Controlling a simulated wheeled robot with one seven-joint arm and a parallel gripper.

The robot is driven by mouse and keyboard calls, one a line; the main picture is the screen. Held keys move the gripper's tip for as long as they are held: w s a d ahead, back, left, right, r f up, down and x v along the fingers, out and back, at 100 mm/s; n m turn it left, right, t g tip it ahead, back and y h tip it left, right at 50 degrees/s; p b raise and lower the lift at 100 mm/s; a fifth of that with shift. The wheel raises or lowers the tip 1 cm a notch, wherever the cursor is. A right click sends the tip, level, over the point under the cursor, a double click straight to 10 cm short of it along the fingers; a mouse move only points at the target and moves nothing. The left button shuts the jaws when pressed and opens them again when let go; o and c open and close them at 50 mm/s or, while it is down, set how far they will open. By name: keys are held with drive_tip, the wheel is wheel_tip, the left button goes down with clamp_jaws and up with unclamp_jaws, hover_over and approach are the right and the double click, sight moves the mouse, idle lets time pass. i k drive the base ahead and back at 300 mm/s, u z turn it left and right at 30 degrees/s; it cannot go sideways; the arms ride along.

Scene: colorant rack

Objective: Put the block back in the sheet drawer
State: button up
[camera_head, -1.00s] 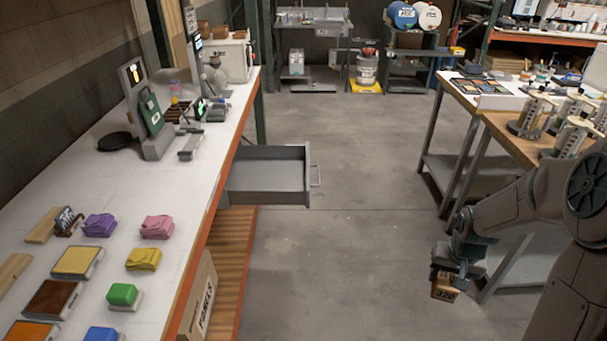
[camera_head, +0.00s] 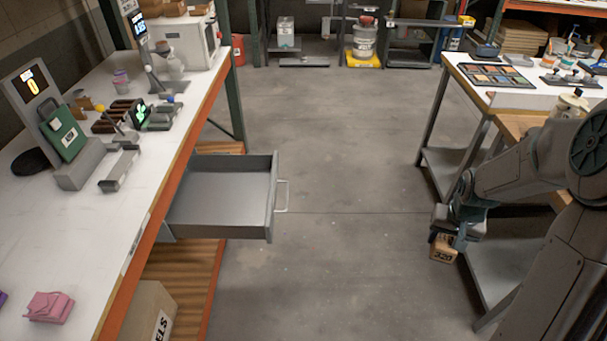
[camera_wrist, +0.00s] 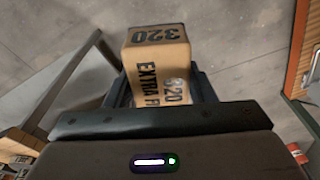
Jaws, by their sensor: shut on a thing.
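A tan block (camera_head: 443,248) marked "320" is in my gripper (camera_head: 450,238), low over the floor at the right. The wrist view shows the block (camera_wrist: 158,65) up close, with "320" and "EXTRA" printed on it, held between the two dark fingers. The grey sheet drawer (camera_head: 274,215) stands pulled out from under the left bench, with its handle toward the middle of the room. Its visible inside looks empty. My gripper and the block are well apart from the drawer, to its right.
A cardboard box (camera_head: 150,312) sits on the shelf below. A worktable (camera_head: 470,95) stands at the right, close to my arm. The floor (camera_head: 345,200) between them is clear.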

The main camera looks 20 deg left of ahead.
sight(226, 206)
drive_tip(key=i, duration=2.75)
drive_tip(key=u, duration=2.3)
